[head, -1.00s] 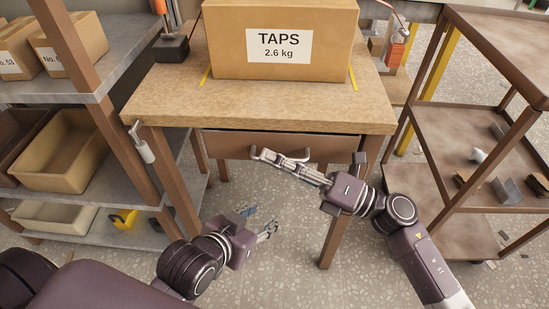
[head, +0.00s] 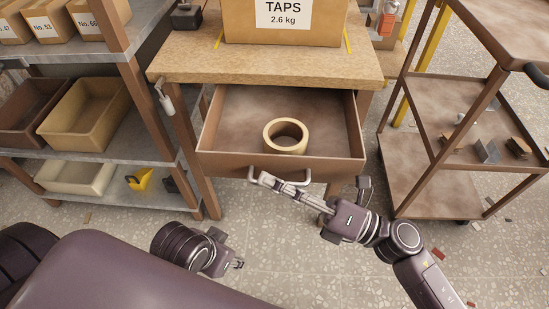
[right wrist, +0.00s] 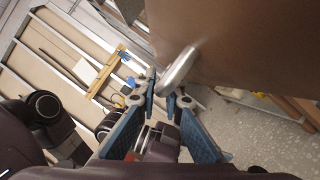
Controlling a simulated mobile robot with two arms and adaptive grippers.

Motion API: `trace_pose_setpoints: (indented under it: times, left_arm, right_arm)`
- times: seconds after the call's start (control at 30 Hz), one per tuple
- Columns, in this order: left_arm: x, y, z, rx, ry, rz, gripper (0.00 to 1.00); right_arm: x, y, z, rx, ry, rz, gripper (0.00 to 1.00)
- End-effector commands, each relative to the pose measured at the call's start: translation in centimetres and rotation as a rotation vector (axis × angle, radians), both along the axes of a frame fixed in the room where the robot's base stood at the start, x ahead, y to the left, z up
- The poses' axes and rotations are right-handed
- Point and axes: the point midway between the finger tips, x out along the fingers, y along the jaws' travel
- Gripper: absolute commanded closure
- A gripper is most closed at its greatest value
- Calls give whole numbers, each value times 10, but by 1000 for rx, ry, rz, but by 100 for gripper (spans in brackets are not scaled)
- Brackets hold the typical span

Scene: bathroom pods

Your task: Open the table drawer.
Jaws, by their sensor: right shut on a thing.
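The table drawer (head: 230,160) is pulled well out from under the wooden tabletop (head: 270,68) in the head view. A cream ring-shaped roll (head: 286,147) lies inside it. The pale metal handle (head: 308,178) is on the drawer front. My right gripper (head: 268,180) is shut on this handle. In the right wrist view, the handle (right wrist: 180,68) meets the tips of my blue-padded fingers (right wrist: 164,96). My left gripper (head: 239,264) is low in front of the drawer, apart from it; its small, dark fingers do not show their opening clearly.
A cardboard box marked TAPS (head: 325,18) stands on the tabletop. A shelf with bins (head: 90,115) is close on the left. A brown cart (head: 440,190) stands on the right. The speckled floor (head: 290,255) before the drawer is open.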

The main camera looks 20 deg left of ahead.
Motion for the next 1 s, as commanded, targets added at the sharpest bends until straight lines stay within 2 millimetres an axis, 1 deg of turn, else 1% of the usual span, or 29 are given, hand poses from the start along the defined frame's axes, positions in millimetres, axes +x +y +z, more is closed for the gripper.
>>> trace_pose_setpoints:
  times: [0.03, 0.1, 0.23, 0.4, 0.73, 0.77, 0.8, 1.0]
  left_arm:
    - [0, 0, 3, 0, -1, 0, 60]
    - [1, 0, 5, 0, -2, 0, 60]
    - [1, 0, 7, 0, -3, 0, 60]
    - [1, 0, 7, -1, -4, 0, 60]
    - [1, 0, 7, -1, -4, 0, 60]
    - [1, 0, 7, -1, -4, 0, 60]
    - [1, 0, 7, -1, -5, 0, 60]
    - [1, 0, 7, -1, -5, 0, 60]
  right_arm:
    - [-7, -2, 0, -2, 3, 2, 100]
    - [-14, -4, 0, -2, 2, 2, 100]
    - [-22, -6, 0, -1, 1, 1, 100]
    - [-26, -8, -1, -1, 0, 0, 100]
    - [-26, -8, -1, -2, 0, -1, 100]
    - [-26, -8, -1, -2, 0, -1, 89]
    - [-26, -8, -1, -2, 0, -1, 84]
    - [-26, -8, -1, -1, 0, -1, 84]
